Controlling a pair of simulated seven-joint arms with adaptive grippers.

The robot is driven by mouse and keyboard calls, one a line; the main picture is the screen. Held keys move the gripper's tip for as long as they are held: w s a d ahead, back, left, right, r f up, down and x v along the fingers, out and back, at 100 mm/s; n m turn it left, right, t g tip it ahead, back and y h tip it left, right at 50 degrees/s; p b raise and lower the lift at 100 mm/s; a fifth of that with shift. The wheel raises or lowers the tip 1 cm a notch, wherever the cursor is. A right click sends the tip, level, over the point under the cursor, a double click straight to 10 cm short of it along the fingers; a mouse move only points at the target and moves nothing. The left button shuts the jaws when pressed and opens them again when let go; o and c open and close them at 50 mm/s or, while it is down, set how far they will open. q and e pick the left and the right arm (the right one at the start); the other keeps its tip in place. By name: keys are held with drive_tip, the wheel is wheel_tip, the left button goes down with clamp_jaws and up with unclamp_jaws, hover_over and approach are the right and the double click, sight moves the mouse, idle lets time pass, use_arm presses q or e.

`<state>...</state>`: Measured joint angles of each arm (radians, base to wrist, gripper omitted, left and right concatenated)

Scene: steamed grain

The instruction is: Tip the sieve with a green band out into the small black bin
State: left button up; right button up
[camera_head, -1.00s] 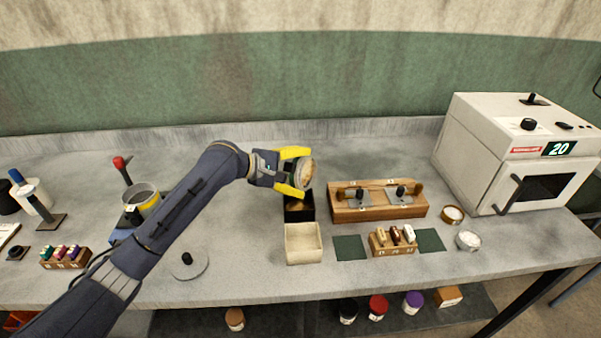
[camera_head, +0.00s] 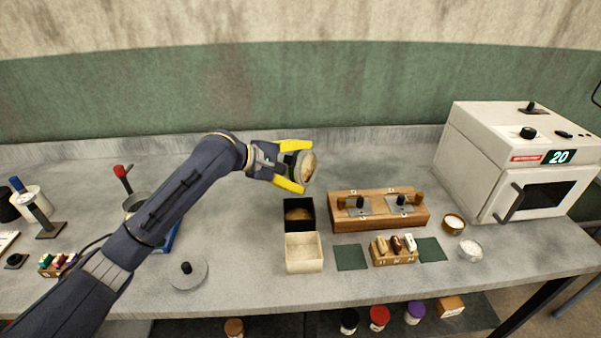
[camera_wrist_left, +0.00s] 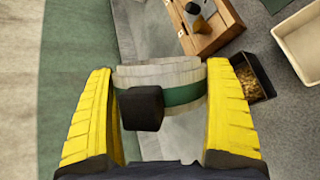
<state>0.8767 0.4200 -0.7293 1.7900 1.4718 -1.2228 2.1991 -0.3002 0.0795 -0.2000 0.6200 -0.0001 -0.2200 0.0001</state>
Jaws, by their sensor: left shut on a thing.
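My left gripper (camera_head: 291,167) is shut on the sieve with a green band (camera_head: 307,166) and holds it in the air, tipped on its side, above and behind the small black bin. Brown grain shows at the sieve's open face, turned to the right. In the left wrist view the sieve (camera_wrist_left: 170,92) sits between both yellow fingers, its green band and a black block on it showing. The small black bin (camera_head: 291,223) stands on the bench with brown grain inside; it also shows in the left wrist view (camera_wrist_left: 262,91). My right gripper is not in view.
A cream bin (camera_head: 303,265) stands directly in front of the black bin. A wooden stand (camera_head: 378,215) with two black knobs is to the right. A white oven (camera_head: 520,160) reading 20 stands at the far right. Bench behind the gripper is clear.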

sight(301, 159)
use_arm(q)
drive_tip(key=m+y, duration=0.1)
drive_tip(key=r+m+t+y, duration=0.1)
drive_tip(key=shift+y, duration=0.4)
drive_tip(key=shift+r+m+t+y, duration=0.1)
drive_tip(key=shift+m+t+y, duration=0.5)
drive_tip(key=shift+y, duration=0.4)
drive_tip(key=shift+d+r+m+t+y, duration=0.1)
drive_tip(key=shift+r+m+t+y, duration=0.1)
drive_tip(key=shift+m+y, duration=0.3)
drive_tip(key=shift+r+m+t+y, duration=0.1)
drive_tip(key=shift+m+t+y, duration=0.1)
drive_tip(key=shift+m+y, duration=0.25)
drive_tip(key=shift+r+m+t+y, duration=0.15)
drive_tip(key=shift+m+t+y, duration=0.6)
drive_tip(key=shift+y, duration=0.4)
drive_tip(key=shift+r+m+t+y, duration=0.2)
drive_tip(key=shift+m+t+y, duration=0.6)
drive_tip(key=shift+t+y, duration=0.1)
drive_tip(key=shift+r+m+t+y, duration=0.3)
drive_tip(key=shift+m+t+y, duration=0.4)
drive_tip(key=shift+t+y, duration=0.1)
